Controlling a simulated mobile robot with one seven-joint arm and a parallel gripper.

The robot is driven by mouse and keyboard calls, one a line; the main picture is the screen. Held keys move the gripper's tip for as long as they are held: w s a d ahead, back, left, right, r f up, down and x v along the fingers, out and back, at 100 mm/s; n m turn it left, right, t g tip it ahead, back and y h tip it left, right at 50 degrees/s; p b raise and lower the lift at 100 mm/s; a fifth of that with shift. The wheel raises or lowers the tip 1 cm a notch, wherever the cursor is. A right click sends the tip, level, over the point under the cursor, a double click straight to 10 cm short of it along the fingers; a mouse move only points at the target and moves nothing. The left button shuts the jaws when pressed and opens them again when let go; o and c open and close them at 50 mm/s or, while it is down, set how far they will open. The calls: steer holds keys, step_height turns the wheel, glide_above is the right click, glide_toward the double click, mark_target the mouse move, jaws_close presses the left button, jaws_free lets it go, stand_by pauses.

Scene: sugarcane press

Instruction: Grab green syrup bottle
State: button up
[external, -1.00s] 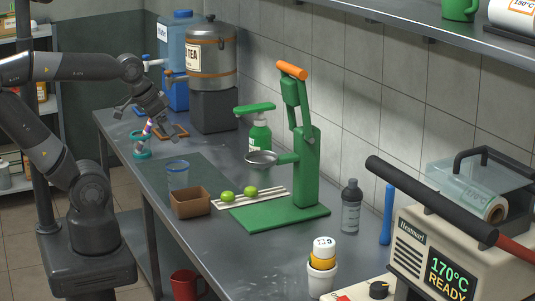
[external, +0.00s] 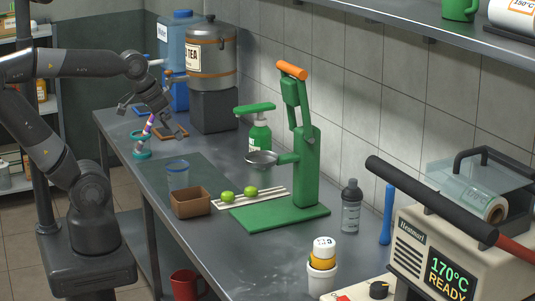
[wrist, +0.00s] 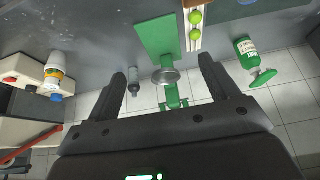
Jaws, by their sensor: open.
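The green syrup bottle (external: 260,138), with a white label and a green pump top, stands upright on the counter behind the press. In the wrist view the bottle (wrist: 245,48) is at the upper right, outside the right finger. My gripper (external: 152,118) is over the far left part of the counter, well left of the bottle and apart from it. In the wrist view my gripper (wrist: 163,68) has its fingers spread wide with nothing held between them.
The green press (external: 305,165) with an orange handle stands right of the bottle, its metal strainer (external: 262,158) just in front of it. A tea dispenser (external: 211,60) stands behind left.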

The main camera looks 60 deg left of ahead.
steer(key=w+a+r, duration=0.2)
steer(key=w+r, duration=0.1)
steer(key=w, duration=0.3)
steer(key=w+a+r, duration=0.3)
steer(key=w, duration=0.4)
steer(key=n+g, duration=0.1)
steer(key=n, duration=0.1)
glide_above(262, 115)
steer(key=s, duration=0.3)
steer(key=shift+y, duration=0.3)
steer(key=f, duration=1)
steer(key=shift+s+a+f, duration=0.2)
steer(key=shift+a, duration=0.1)
steer(key=shift+w+a+f, duration=0.2)
steer(key=shift+a+f, duration=0.05)
steer(key=shift+f, duration=0.25)
steer(key=x, duration=1)
steer(key=shift+s+d+f, duration=0.1)
steer(key=shift+s, duration=0.05)
steer(key=shift+c, duration=0.6)
